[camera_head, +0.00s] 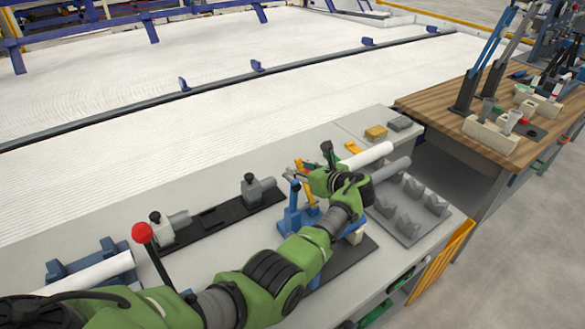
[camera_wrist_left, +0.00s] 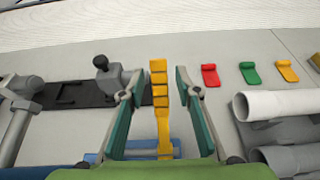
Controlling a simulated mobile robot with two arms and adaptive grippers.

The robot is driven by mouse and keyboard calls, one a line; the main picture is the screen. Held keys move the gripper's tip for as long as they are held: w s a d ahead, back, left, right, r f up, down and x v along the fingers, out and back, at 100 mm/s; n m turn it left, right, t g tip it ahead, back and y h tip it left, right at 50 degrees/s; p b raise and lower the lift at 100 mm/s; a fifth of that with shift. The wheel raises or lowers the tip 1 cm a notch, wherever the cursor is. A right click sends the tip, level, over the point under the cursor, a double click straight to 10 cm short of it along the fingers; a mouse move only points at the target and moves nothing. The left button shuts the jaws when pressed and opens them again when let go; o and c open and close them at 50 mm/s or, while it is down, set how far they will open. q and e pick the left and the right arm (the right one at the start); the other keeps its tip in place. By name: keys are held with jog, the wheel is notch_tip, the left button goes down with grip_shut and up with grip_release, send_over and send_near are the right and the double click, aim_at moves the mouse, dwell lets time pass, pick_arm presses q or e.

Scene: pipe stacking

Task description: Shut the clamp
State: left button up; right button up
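The clamp has a blue body (camera_head: 292,217) and a yellow handle (camera_head: 309,196), and stands on a dark plate on the bench. In the left wrist view the yellow handle (camera_wrist_left: 160,95) stands upright between my left gripper's fingers, with clear gaps on both sides. Blue parts of the clamp (camera_wrist_left: 140,147) show low behind it. My left gripper (camera_head: 306,166) is open at the handle; its two green fingers (camera_wrist_left: 157,88) are apart and straddle it in the picture. I cannot tell whether they touch it. My right gripper is not in view.
A white pipe (camera_head: 366,156) and a grey pipe (camera_head: 391,169) lie just right of my gripper. Grey fixtures (camera_head: 261,189) stand to the left on a dark rail. A red-knobbed lever (camera_head: 142,233) and another white pipe (camera_head: 92,273) are further left. Red, green and yellow tags (camera_wrist_left: 250,73) lie behind.

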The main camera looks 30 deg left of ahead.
pick_arm(q)
jog(key=shift+s+d+r, duration=0.1)
jog(key=shift+d+r, duration=0.05)
grip_shut()
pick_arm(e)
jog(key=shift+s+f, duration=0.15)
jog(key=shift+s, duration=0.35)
